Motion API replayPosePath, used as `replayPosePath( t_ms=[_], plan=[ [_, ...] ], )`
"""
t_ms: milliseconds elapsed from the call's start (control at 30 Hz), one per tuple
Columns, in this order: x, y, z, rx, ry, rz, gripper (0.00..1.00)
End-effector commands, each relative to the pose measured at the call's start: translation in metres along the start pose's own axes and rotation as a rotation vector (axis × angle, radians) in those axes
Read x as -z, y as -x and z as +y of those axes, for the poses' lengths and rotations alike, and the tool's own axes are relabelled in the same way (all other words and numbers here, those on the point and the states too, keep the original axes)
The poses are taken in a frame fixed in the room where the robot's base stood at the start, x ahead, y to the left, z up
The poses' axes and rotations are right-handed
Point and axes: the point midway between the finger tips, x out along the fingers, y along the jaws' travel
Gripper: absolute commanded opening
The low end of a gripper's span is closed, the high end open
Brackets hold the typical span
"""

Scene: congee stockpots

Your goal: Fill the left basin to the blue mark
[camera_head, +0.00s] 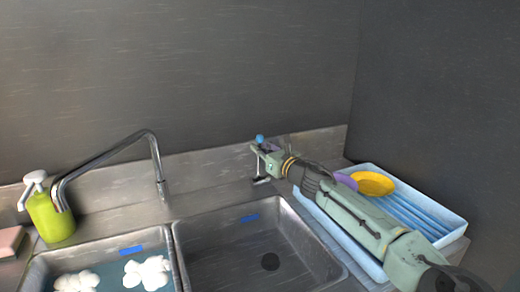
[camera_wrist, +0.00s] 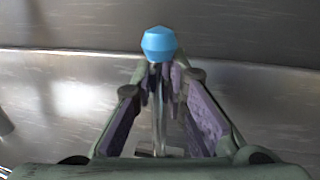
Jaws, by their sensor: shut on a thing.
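The left basin (camera_head: 45,271) holds bluish water with white foam clumps (camera_head: 148,270) on it. A blue mark (camera_head: 131,251) shows on its back wall, just above the water there. My gripper (camera_head: 258,149) is at the back right of the sink, shut on a lever with a blue knob (camera_head: 260,139). In the wrist view the blue knob (camera_wrist: 159,43) sits above the fingertips, and the lever's thin metal stem runs down between the fingers.
The right basin (camera_head: 300,240) looks empty, with a dark drain (camera_head: 270,261) and its own blue mark (camera_head: 249,218). A light blue rack (camera_head: 440,215) with a yellow dish (camera_head: 373,183) stands right, behind my arm. A green soap bottle (camera_head: 50,218) and pink sponge (camera_head: 9,241) are left.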

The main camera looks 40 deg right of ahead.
Motion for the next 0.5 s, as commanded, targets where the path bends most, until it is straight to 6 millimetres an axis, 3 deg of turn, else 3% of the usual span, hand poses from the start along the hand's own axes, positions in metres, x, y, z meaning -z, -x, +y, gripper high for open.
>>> replayPosePath(
  t_ms=[100,500],
  plan=[
    [-0.0001,0.0,0.0003,-0.001,0.001,0.0,0.0],
    [-0.0003,0.0,0.0002,0.0,0.003,0.0,0.0]
  ],
)
